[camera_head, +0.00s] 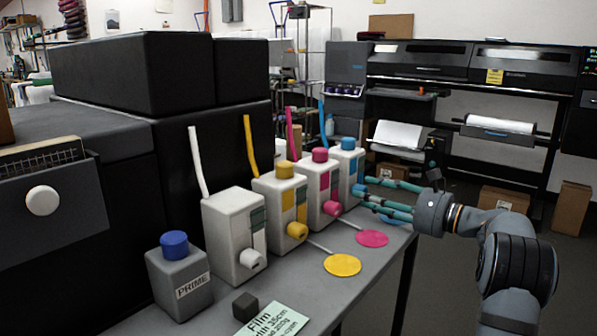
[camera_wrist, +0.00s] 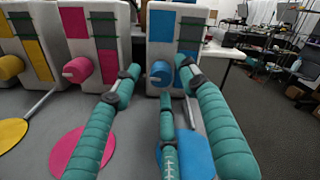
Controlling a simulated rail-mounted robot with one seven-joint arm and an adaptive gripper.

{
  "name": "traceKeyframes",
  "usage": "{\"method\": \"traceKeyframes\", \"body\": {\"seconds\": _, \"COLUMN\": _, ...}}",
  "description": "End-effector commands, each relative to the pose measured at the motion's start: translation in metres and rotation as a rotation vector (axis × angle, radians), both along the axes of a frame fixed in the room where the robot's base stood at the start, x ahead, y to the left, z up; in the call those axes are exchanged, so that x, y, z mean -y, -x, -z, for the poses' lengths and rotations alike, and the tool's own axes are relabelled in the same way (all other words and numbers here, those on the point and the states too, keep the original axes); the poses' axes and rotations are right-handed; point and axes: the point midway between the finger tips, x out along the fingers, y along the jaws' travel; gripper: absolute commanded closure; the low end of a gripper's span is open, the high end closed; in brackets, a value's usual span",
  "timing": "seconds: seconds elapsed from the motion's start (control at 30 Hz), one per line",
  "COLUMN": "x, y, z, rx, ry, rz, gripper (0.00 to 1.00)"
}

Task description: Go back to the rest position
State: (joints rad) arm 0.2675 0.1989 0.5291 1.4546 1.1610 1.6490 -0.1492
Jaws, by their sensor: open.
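My gripper (camera_head: 372,196) has teal fingers and reaches in from the right toward the cyan tank (camera_head: 346,160) in the head view. In the wrist view its fingers (camera_wrist: 158,78) are spread, with the blue knob (camera_wrist: 160,73) of that tank between and just beyond the tips. Nothing is held. Whether a finger touches the tank, I cannot tell. A blue disc (camera_wrist: 196,152) lies below the fingers, partly hidden by them.
Magenta (camera_head: 320,185), yellow (camera_head: 282,205) and white (camera_head: 233,235) tanks stand in a row to the left, with a grey PRIME bottle (camera_head: 180,275). Magenta (camera_head: 371,239) and yellow (camera_head: 342,265) discs lie before them. A large printer (camera_head: 470,65) stands behind. Floor is open at right.

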Motion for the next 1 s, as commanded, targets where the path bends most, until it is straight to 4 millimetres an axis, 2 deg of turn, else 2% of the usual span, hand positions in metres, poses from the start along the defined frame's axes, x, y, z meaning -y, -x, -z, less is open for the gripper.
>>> {"method": "traceKeyframes", "body": {"seconds": 0.53, "x": 0.091, "y": 0.071, "z": -0.001, "rx": -0.002, "ry": -0.003, "rz": 0.008, "gripper": 0.57}}
{"method": "traceKeyframes", "body": {"seconds": 0.6, "x": 0.074, "y": 0.062, "z": 0.0, "rx": -0.001, "ry": -0.001, "rz": -0.006, "gripper": 0.57}}
{"method": "traceKeyframes", "body": {"seconds": 1.0, "x": 0.007, "y": 0.006, "z": 0.0, "rx": -0.001, "ry": 0.0, "rz": -0.002, "gripper": 0.57}}
